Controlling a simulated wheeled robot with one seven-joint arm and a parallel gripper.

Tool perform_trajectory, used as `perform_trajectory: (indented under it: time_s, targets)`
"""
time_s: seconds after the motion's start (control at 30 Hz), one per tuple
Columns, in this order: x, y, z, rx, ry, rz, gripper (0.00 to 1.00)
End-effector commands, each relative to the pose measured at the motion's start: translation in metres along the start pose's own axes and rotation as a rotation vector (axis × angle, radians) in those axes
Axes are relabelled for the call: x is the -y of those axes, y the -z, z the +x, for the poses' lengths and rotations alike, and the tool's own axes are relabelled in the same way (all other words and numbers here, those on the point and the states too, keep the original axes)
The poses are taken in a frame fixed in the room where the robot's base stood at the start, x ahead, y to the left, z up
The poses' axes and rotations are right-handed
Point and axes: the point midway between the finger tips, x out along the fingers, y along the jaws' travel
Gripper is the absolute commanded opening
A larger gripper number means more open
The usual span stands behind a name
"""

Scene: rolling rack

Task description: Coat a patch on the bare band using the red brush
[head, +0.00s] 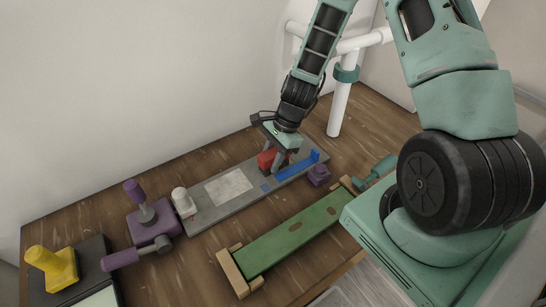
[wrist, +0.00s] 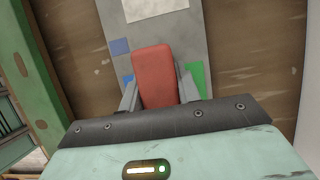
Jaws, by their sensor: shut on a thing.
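My gripper (head: 273,163) is over the right part of a long grey board (head: 206,217). It is shut on the red brush (head: 265,159), whose block shows between the two fingers in the wrist view (wrist: 155,75). The brush is low over the board; whether it touches is hidden. A pale, bare-looking rectangle (head: 228,186) lies on the board left of the brush, and at the top of the wrist view (wrist: 155,8). A small blue square (head: 265,188) lies between them. A blue piece (head: 300,165) is right of the gripper. Green (wrist: 196,76) shows beside the right finger in the wrist view.
A white-topped object (head: 182,202) stands at the board's left end. Purple tools (head: 153,228) and a yellow-handled piece (head: 55,266) are farther left. A green bench-like piece (head: 290,240) lies in front, with a small purple block (head: 319,175) nearby. A white post (head: 340,105) rises behind right.

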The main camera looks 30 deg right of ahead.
Motion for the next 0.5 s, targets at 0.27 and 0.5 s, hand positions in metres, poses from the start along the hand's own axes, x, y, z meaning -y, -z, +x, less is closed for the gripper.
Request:
perform_trajectory:
  time_s: [0.27,0.5]
  targets:
    - [0.0,0.005,-0.002,0.0,0.0,0.001,0.14]
    - [0.0,0.015,-0.007,0.0,0.001,0.003,0.14]
